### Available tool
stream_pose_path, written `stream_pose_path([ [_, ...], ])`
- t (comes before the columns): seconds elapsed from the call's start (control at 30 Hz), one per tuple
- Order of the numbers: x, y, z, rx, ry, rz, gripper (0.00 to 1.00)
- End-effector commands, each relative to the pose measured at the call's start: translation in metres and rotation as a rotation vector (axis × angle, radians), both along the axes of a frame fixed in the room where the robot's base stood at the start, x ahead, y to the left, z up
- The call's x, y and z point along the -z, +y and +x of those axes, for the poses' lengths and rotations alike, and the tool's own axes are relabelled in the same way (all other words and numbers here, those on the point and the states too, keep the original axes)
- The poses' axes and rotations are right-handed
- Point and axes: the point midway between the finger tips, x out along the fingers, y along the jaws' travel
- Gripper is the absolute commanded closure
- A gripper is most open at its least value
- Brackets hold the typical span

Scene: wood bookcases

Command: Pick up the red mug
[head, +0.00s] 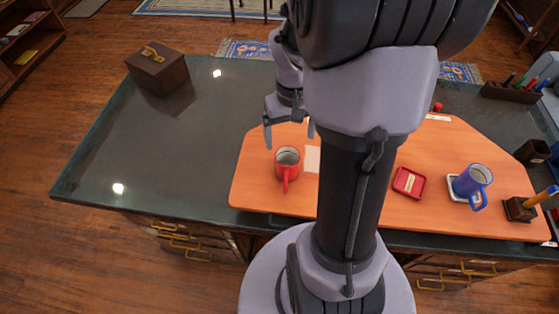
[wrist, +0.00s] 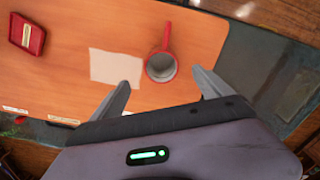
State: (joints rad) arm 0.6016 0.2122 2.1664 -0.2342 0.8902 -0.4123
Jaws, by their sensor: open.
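The red mug (head: 287,163) stands upright on the orange board, near its left end, with its handle toward the front edge in the head view. It looks empty. In the wrist view the red mug (wrist: 162,66) lies ahead of the gap between my fingertips, with its handle pointing away from my gripper. My gripper (head: 289,132) is open and empty, above the board and just behind the mug in the head view. Both fingers of my gripper (wrist: 160,85) show apart in the wrist view. My arm hides the middle of the board in the head view.
The orange board (head: 240,190) lies on a dark green desk top (head: 140,150). A white paper (head: 312,158) is right of the mug. A red tray (head: 409,182), a blue mug (head: 472,184) and a pen holder (head: 520,209) are farther right. A brown box (head: 158,72) stands back left.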

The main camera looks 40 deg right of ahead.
Motion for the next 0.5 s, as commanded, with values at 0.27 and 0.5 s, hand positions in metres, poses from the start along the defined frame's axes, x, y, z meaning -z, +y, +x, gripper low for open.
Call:
stream_pose_path([
  [0.27,0.054,0.0,0.0,0.001,0.0,0.0,0.11],
  [0.5,0.093,0.0,0.002,-0.001,0.001,0.0,0.11],
])
